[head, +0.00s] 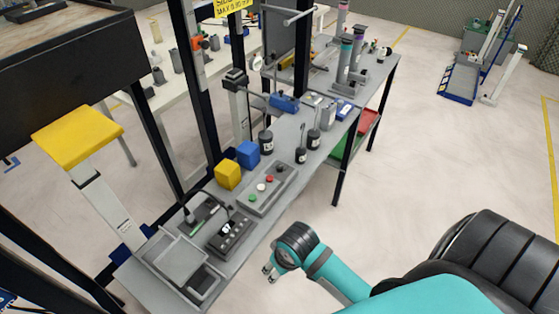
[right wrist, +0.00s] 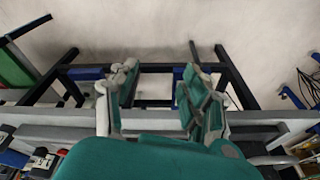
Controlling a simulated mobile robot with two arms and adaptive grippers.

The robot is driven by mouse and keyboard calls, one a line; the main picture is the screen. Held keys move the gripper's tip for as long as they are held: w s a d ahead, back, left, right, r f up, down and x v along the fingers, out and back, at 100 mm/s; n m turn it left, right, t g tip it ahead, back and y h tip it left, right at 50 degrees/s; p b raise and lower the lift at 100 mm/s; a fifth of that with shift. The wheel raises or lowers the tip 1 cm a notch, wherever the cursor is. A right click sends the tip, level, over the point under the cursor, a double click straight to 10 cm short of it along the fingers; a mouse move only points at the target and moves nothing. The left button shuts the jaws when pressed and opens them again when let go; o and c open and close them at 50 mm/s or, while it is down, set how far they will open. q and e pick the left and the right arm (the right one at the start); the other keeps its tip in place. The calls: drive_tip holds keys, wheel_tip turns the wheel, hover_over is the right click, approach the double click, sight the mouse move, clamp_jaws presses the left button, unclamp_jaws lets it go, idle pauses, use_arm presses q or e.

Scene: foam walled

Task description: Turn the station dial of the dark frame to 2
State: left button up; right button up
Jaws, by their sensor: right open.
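A dark frame of black posts (head: 206,125) stands behind a long grey bench (head: 325,170). A dark grey box (head: 231,232) with a small lit display and small controls lies on the near part of the bench. I cannot make out a station dial or its setting for certain. My right gripper (head: 268,271) is off the bench's near edge, to the right of and below the box, touching nothing. In the right wrist view my right gripper (right wrist: 160,88) shows its two teal fingers spread apart with nothing between them. My left gripper is not in view.
A button panel (head: 283,192), a yellow cube (head: 228,174) and a blue cube (head: 248,154) are farther along the bench. A grey tray (head: 165,256) lies at its near end. Open floor (head: 430,160) lies right of the bench.

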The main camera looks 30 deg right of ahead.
drive_tip(key=w+d+r+m, duration=0.1)
drive_tip(key=w+d+r, duration=0.1)
drive_tip(key=w, duration=0.4)
drive_tip(key=w+d+r+m+g, duration=0.1)
drive_tip(key=w+d+r+m, duration=0.1)
drive_tip(key=w, duration=0.4)
drive_tip(key=w+d+r+m, duration=0.2)
drive_tip(key=w+d+r, duration=0.2)
drive_tip(key=w+r, duration=0.1)
drive_tip(key=shift+w+d+r+g+h+p, duration=0.1)
drive_tip(key=shift+w+r+g+h+p, duration=0.1)
drive_tip(key=shift+w, duration=0.25)
drive_tip(key=shift+w+d+r+g+h+p, duration=0.1)
drive_tip(key=shift+w+r+g+h, duration=0.1)
drive_tip(key=shift+w, duration=0.2)
drive_tip(key=w+d+r+m, duration=0.4)
drive_tip(key=w+d+r, duration=0.1)
drive_tip(key=w+r, duration=0.1)
wheel_tip(320, 180, up, 6)
drive_tip(key=m, duration=0.2)
hover_over(280, 166)
drive_tip(key=shift+g, duration=0.4)
wheel_tip(280, 166, down, 17)
drive_tip(key=shift+a+f+p, duration=0.1)
drive_tip(key=shift+p, duration=0.55)
clamp_jaws()
